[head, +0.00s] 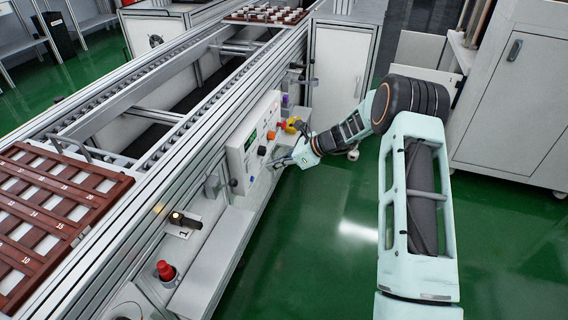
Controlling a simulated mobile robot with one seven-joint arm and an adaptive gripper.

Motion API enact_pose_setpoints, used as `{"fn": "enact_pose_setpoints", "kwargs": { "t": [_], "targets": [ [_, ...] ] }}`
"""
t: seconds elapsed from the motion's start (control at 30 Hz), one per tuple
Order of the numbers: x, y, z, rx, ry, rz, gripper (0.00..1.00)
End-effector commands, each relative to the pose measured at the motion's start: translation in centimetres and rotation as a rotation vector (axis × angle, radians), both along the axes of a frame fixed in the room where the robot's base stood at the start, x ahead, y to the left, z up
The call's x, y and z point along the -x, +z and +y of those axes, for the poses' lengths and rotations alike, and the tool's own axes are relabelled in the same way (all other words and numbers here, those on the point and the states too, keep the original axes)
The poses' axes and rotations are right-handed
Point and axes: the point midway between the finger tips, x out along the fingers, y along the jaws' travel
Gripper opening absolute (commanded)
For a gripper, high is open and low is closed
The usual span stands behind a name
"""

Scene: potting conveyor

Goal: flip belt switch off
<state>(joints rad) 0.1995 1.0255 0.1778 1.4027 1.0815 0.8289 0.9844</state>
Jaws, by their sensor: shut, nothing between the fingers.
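A white control box (238,152) is fixed to the near side of the conveyor frame. Its face has a small green display (251,140), a black knob (262,151), an orange button (271,135) and a red one beside it. My gripper (277,163) is shut and empty, its tips close to the lower part of the box's face. I cannot tell whether the tips touch it. The belt switch cannot be picked out clearly; the gripper may cover it, and its position is too small to read.
The conveyor (130,120) runs diagonally, with a brown slotted tray (122,186) at the near left and another tray at the far end. A grey cabinet (510,110) stands right. Green floor is free between.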

Motion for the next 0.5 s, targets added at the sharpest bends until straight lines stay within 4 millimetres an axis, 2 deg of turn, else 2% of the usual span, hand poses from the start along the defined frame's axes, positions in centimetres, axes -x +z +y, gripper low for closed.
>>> {"fn": "enact_pose_setpoints", "kwargs": {
  "t": [0.03,0.1,0.3,0.5],
  "targets": [
    [-0.2,-1.1,0.9,0.0,0.002,0.0,0.0],
    [-0.6,-1.9,1.9,0.001,0.003,0.0,0.0],
    [-1.6,-1.1,4.4,0.002,0.002,-0.002,0.0],
    [-1.9,-0.8,5.2,0.001,0.0,-0.001,0.0]
  ]
}}
